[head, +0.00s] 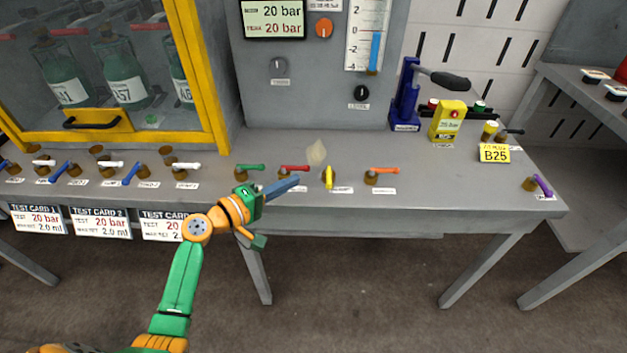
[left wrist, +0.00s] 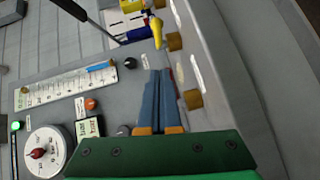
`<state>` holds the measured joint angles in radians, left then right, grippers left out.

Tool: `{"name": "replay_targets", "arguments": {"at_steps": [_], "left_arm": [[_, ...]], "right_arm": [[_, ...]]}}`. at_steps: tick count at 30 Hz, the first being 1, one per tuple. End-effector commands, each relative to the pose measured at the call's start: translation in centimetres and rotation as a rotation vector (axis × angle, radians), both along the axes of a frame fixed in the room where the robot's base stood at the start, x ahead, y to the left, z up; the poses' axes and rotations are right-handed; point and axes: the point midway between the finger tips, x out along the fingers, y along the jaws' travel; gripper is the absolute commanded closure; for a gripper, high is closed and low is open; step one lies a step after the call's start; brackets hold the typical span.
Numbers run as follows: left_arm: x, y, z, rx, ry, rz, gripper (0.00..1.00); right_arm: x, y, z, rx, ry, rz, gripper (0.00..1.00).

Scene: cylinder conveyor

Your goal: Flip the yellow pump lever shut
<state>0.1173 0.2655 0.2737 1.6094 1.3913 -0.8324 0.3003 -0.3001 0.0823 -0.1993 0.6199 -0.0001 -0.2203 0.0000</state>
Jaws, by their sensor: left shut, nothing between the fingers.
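The yellow pump lever (head: 328,177) is on the bench top near its front edge, between the red lever (head: 294,168) and the orange lever (head: 384,170). It points toward the bench front, while those two lie sideways. My left gripper (head: 297,181) is shut and empty. Its blue fingers are left of the yellow lever, just in front of the red lever, with a gap to the yellow one. In the left wrist view the yellow lever (left wrist: 157,31) is beyond the shut fingertips (left wrist: 159,73). My right gripper is not in view.
A green lever (head: 250,167) stands left of the red one. A pale, blurred shape (head: 317,153) shows just behind the yellow lever. A blue hand pump (head: 405,98) and a yellow gauge box (head: 447,121) stand behind on the right. The yellow-framed cabinet (head: 213,100) is at left.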

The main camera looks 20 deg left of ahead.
Motion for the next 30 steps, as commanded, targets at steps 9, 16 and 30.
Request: {"name": "replay_targets", "arguments": {"at_steps": [9, 16, 30], "left_arm": [[2.9, -4.1, -0.8, -0.003, 0.002, -0.001, 1.0], [3.1, -4.9, -1.2, 0.002, 0.001, 0.0, 1.0], [3.3, -5.4, -1.1, 0.0, 0.001, 0.022, 1.0]], "right_arm": [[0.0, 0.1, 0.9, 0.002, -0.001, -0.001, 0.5], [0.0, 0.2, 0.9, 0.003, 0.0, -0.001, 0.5], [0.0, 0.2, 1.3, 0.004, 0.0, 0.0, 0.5]]}}
